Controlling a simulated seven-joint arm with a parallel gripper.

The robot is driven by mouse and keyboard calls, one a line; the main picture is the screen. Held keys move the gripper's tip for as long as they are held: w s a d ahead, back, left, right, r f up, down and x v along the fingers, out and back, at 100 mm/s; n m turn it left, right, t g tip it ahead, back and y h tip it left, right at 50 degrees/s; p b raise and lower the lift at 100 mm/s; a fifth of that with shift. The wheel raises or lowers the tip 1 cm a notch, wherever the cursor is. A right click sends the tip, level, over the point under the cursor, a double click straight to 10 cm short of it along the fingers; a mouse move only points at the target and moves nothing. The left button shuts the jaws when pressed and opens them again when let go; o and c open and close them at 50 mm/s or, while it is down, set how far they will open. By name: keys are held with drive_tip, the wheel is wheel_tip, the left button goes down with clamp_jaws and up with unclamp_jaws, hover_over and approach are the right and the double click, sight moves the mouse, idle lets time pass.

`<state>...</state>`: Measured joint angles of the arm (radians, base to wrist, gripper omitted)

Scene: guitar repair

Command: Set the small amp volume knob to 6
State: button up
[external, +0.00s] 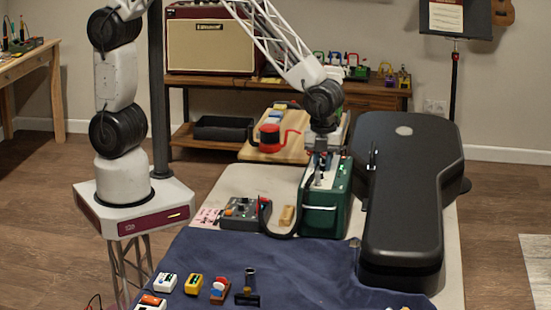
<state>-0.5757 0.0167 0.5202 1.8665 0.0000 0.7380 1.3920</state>
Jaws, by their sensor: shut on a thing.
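The small amp (321,222) is a dark green box with a pale top panel, standing on the table beside the black guitar case. My gripper (319,181) points straight down at the amp's top panel. It is shut on a small knob there, which the fingers mostly hide. The picture is too small to tell which knob it is, its pointer or the numbers around it. A green light shows on the panel to the right of the fingers.
The black guitar case (405,200) lies close on the amp's right. A grey pedal unit (243,213) and a small wooden block (287,215) are on its left, with a black cable. Small pedals sit on the blue cloth (310,270) in front.

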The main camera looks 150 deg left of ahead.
drive_tip(key=m, duration=0.5)
drive_tip(key=shift+m, duration=0.3)
drive_tip(key=o, duration=0.4)
drive_tip(key=shift+r, duration=0.1)
drive_tip(key=shift+r, duration=3.4)
